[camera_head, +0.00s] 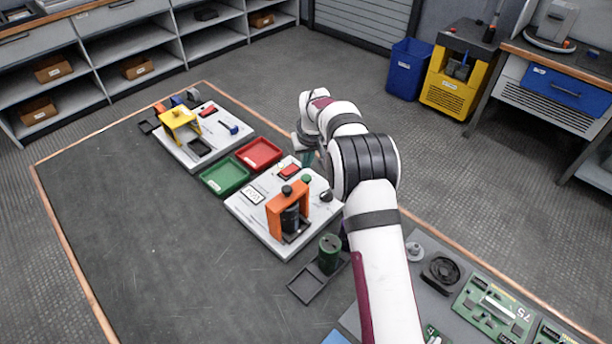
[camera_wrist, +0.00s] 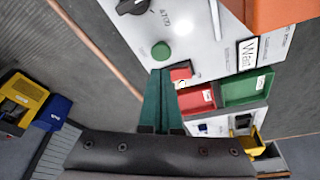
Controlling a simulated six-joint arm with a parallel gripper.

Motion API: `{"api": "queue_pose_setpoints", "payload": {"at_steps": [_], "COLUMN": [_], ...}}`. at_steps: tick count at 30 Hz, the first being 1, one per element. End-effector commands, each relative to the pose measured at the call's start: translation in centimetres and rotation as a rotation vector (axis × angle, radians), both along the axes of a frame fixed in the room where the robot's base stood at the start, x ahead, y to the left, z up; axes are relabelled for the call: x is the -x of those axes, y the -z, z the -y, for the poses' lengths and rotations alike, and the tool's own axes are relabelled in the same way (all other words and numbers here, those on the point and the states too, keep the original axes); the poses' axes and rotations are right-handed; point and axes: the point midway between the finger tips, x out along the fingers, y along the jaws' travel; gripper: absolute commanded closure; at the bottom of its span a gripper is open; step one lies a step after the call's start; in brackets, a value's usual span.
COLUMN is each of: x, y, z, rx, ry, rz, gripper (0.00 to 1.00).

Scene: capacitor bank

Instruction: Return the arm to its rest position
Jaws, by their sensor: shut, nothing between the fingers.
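My arm reaches from the bottom right of the head view over the near white panel (camera_head: 246,217). My gripper (camera_head: 308,160) hangs above that panel's far edge, its teal fingers pointing down. In the wrist view the teal fingers (camera_wrist: 160,75) lie together, with nothing visible between them. They appear in front of a red part (camera_wrist: 181,73) and near a green button (camera_wrist: 161,51). The near panel carries an orange frame (camera_head: 274,215) around a dark cylinder (camera_head: 290,218). A black knob (camera_wrist: 132,6) sits on the panel.
A green tray (camera_head: 224,176) and a red tray (camera_head: 259,153) lie between the near panel and a far panel with a yellow frame (camera_head: 180,122). A green cylinder (camera_head: 329,254) stands by a dark tray (camera_head: 308,286). Circuit boards (camera_head: 494,308) lie right of my arm. The table's left side is clear.

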Motion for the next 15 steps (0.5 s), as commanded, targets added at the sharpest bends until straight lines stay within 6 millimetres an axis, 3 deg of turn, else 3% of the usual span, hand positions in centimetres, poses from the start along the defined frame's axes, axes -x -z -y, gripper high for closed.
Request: {"api": "queue_pose_setpoints", "payload": {"at_steps": [6,15], "x": [0.0,0.0], "y": [-2.2,-2.6], "z": [0.0,0.0], "rx": [0.0,0.0], "ry": [-0.001,-0.001], "rz": [0.002,0.001], "gripper": [1.0,1.0]}}
